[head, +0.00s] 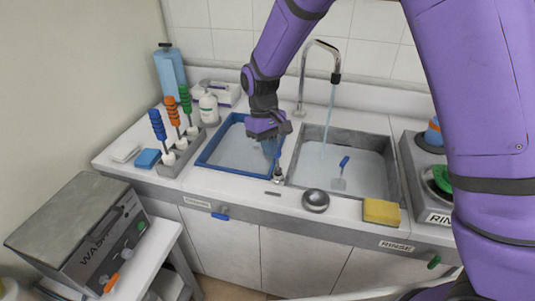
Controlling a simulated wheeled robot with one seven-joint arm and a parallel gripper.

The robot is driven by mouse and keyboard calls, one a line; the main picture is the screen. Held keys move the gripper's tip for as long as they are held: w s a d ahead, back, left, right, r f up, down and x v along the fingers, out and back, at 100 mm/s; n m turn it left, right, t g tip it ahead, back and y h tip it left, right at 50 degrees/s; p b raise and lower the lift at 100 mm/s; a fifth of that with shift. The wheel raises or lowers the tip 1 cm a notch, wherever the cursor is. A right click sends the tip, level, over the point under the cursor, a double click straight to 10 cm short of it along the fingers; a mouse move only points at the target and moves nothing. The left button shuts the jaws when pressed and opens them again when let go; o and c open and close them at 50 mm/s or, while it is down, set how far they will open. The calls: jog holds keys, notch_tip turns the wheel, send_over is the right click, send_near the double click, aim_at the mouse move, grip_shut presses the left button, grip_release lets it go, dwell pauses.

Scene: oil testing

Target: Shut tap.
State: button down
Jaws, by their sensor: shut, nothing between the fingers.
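The tap (321,43) is a curved chrome spout behind the right basin. A stream of water (328,118) runs from its dark nozzle into that basin. A small metal fitting (278,175) stands on the counter between the two basins, near the front; I cannot tell whether it is the tap's control. My gripper (271,154) points down over the right edge of the blue-rimmed basin, just behind and above this fitting. It is shut and empty. Its fingertips are small and partly hidden, and I cannot tell whether they touch the fitting.
The left basin (203,158) has a blue rim; the right basin (304,163) is grey and holds a blue-handled tool (343,165). A metal bowl (316,200) and yellow sponge (381,211) sit at the front edge. Colourful brushes (173,116) stand left.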

jog(key=shift+w+d+r+g+y, duration=0.15)
jog(key=shift+w+g, duration=0.25)
jog(key=shift+w, duration=0.05)
jog(key=shift+w+d+r+g+y, duration=0.1)
jog(key=shift+w+d+g+y, duration=0.05)
jog(key=shift+w+g, duration=0.25)
jog(key=shift+r, duration=0.15)
jog(key=shift+r, duration=0.65)
